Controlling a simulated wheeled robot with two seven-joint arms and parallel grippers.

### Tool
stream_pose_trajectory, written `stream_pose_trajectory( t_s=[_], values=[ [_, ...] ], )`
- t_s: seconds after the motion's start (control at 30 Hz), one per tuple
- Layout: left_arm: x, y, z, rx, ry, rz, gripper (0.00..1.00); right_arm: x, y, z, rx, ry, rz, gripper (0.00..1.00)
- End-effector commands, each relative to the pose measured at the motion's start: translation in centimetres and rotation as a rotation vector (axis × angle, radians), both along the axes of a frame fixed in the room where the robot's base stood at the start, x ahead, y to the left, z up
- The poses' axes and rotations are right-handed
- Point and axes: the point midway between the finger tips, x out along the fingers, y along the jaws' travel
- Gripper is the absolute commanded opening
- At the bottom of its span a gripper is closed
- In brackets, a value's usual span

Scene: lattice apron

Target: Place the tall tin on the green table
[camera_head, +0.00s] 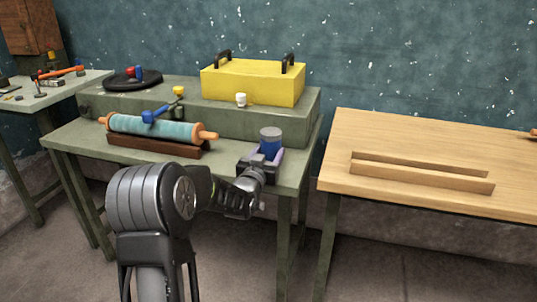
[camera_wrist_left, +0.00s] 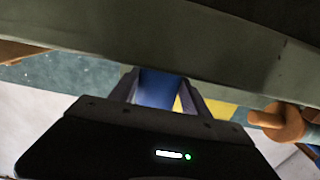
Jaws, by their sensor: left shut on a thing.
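The tall tin (camera_head: 270,148) is blue with a grey top. My left gripper (camera_head: 262,163) is shut on it at the right end of the green table (camera_head: 230,183). The tin looks upright; I cannot tell whether its base touches the table or hangs just above it. In the left wrist view the blue side of the tin (camera_wrist_left: 157,88) shows between the two fingers, and its lower part is hidden in the head view. My right gripper is in neither view.
A rolling pin (camera_head: 155,129) on a brown stand lies left of the tin. A wooden table (camera_head: 420,150) with two slats is at the right.

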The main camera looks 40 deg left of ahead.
Motion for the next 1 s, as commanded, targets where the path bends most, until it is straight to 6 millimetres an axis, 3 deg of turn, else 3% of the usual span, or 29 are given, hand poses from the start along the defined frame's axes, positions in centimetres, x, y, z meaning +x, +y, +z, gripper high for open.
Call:
stream_pose_trajectory(
  t_s=[0.2, 0.23, 0.47, 0.83, 1.0],
  values=[
    [0.0, 0.0, -0.3, 0.001, -0.003, 0.0, 0.1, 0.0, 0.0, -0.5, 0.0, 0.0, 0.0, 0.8],
    [0.0, 0.0, -0.2, 0.0, 0.0, 0.0, 0.57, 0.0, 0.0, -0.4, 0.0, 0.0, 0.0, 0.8],
    [0.0, 0.0, -0.2, 0.0, 0.001, 0.0, 0.76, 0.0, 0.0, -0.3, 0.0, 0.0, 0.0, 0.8],
    [0.0, 0.0, 0.2, 0.0, 0.001, 0.0, 0.77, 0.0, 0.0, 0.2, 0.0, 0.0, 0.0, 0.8],
    [-1.8, -0.6, 0.1, -0.001, 0.001, 0.001, 0.77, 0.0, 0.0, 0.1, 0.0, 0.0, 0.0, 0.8]
  ],
)
